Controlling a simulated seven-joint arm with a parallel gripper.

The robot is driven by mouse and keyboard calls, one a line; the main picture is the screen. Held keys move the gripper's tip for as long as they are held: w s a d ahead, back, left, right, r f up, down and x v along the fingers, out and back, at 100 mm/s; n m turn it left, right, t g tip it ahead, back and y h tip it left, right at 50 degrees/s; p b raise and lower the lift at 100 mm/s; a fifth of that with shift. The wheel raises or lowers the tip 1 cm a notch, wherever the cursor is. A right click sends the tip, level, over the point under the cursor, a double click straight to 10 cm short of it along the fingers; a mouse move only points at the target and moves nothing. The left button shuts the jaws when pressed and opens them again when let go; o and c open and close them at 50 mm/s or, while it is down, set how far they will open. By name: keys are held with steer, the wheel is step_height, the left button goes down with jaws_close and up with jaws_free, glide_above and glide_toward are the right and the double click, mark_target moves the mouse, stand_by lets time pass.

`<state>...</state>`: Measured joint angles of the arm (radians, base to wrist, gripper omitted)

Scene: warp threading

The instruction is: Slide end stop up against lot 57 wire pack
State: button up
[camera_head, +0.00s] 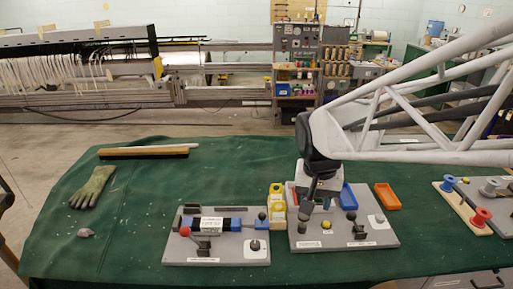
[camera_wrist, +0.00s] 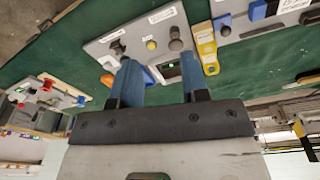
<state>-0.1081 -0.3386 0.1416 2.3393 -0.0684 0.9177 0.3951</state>
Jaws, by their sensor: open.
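The wire pack (camera_head: 211,225), a white-labelled block with blue and dark ends, lies on the left grey board. Its lot number is too small to read. A blue block with a dark knob (camera_head: 262,220), which looks like the end stop, stands to its right, with a short gap appearing between them. In the wrist view a blue block (camera_wrist: 258,11) shows at the top edge, near a white label. My gripper (camera_head: 307,210) is over the right grey board, away from the pack. Its two blue fingers (camera_wrist: 158,62) are apart and empty.
A lever with a red ball (camera_head: 185,231) stands by the pack's left end. Yellow holders (camera_head: 277,205) stand between the boards. The right board (camera_head: 375,238) carries a yellow button (camera_head: 326,225) and dark knobs. Blue (camera_head: 349,196) and orange trays (camera_head: 387,196) sit behind. A glove (camera_head: 93,186) lies left.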

steer(key=w+a+f+m+g, duration=0.1)
steer(key=w+a+f, duration=0.2)
steer(key=w, duration=0.2)
steer(key=w+a+f+m, duration=0.1)
steer(key=w+a+f, duration=0.25)
steer(key=w, duration=0.25)
steer(key=m+g+h, duration=0.1)
steer(key=m, duration=0.1)
glide_above(261, 213)
step_height(261, 213, down, 10)
steer(key=shift+w+a, duration=0.4)
steer(key=shift+a, duration=0.05)
steer(key=shift+f, duration=0.1)
steer(key=shift+f, duration=0.1)
steer(key=shift+s+d+f, duration=0.15)
steer(key=shift+d+f, duration=0.05)
steer(key=shift+f, duration=1.05)
steer(key=shift+s+d+f, duration=0.15)
steer(key=shift+d+f, duration=0.1)
steer(key=shift+f, duration=0.95)
steer(key=shift+s+d+f, duration=0.15)
steer(key=shift+d+f, duration=0.05)
steer(key=shift+f, duration=1.05)
jaws_close()
